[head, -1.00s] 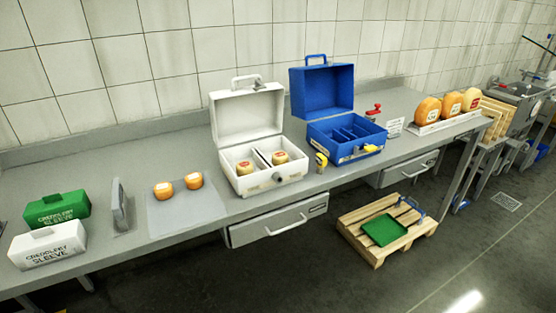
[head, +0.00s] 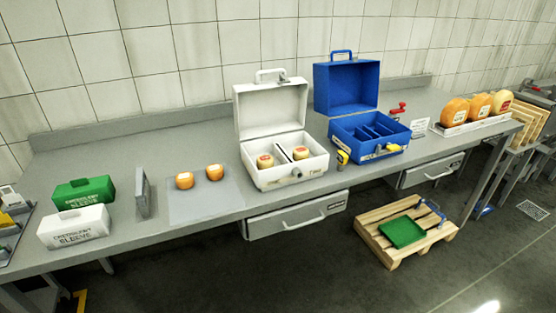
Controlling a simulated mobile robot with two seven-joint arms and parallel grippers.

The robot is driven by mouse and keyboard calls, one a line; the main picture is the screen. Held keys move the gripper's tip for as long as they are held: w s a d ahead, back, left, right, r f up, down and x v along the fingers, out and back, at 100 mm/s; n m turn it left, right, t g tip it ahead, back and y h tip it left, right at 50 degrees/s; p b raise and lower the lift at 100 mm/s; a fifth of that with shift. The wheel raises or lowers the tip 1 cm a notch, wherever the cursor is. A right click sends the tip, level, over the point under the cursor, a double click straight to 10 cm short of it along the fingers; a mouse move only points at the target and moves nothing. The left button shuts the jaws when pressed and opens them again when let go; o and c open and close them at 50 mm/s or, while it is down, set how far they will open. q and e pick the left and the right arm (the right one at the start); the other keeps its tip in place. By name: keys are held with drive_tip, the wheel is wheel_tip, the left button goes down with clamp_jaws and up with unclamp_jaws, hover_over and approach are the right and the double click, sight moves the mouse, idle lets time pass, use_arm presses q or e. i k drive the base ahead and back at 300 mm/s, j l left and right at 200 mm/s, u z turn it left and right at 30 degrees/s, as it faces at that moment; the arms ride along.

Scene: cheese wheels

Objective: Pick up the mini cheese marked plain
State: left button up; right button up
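Two small orange cheeses, a left one (head: 184,181) and a right one (head: 215,172), sit on a pale mat (head: 196,204) on the bench. Both have a light label on top, too small to read. Two more mini cheeses, a left one (head: 265,162) and a right one (head: 301,153), sit in separate compartments of the open white case (head: 285,179). They are yellowish with reddish labels, also unreadable here. I cannot tell which one is marked plain. Neither of my grippers shows in the head view.
An open blue case (head: 346,87), a yellow-black tool (head: 342,156) and a tray of large cheeses (head: 476,124) stand to the right. Green (head: 84,192) and white (head: 74,227) sleeve boxes and a grey upright plate (head: 143,192) stand left. A pallet (head: 373,234) lies on the floor.

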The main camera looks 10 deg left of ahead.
sight(264, 161)
drive_tip(key=i+l+u, duration=0.1)
drive_tip(key=u, duration=0.45)
drive_tip(key=i+l+u, duration=0.25)
drive_tip(key=l, duration=0.15)
drive_tip(key=l+u, duration=0.3)
drive_tip(key=l, duration=0.15)
drive_tip(key=i+l, duration=0.1)
drive_tip(key=l, duration=0.45)
drive_tip(key=i+l+u, duration=0.1)
drive_tip(key=l, duration=0.4)
drive_tip(key=i+l, duration=0.15)
drive_tip(key=l, duration=0.4)
drive_tip(key=i+l+u, duration=0.1)
drive_tip(key=l, duration=0.45)
